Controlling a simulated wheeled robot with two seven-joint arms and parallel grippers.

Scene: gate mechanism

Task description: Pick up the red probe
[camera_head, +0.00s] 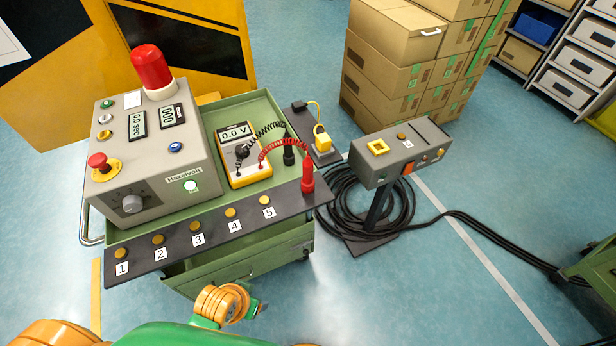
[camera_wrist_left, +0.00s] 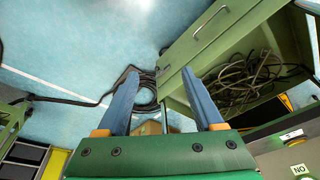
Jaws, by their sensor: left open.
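The red probe (camera_head: 308,174) stands upright at the right end of the dark numbered strip (camera_head: 184,235) on the green cart. A coiled red lead joins it to the yellow multimeter (camera_head: 249,172), which reads 0.0 V. A black probe (camera_head: 288,153) stands just behind it, on a coiled black lead. My left gripper (camera_head: 262,309) is low in front of the cart, well below and apart from the red probe. In the left wrist view its two blue fingers (camera_wrist_left: 159,76) are spread with nothing between them. The red probe is not visible there. My right gripper is out of view.
A grey control box (camera_head: 150,150) with a red beacon (camera_head: 152,70) fills the cart's left side. A grey box on a post (camera_head: 400,152) and coiled black cables (camera_head: 345,205) stand right of the cart. The wrist view shows a green drawer (camera_wrist_left: 215,45) and a tray of cables (camera_wrist_left: 245,80).

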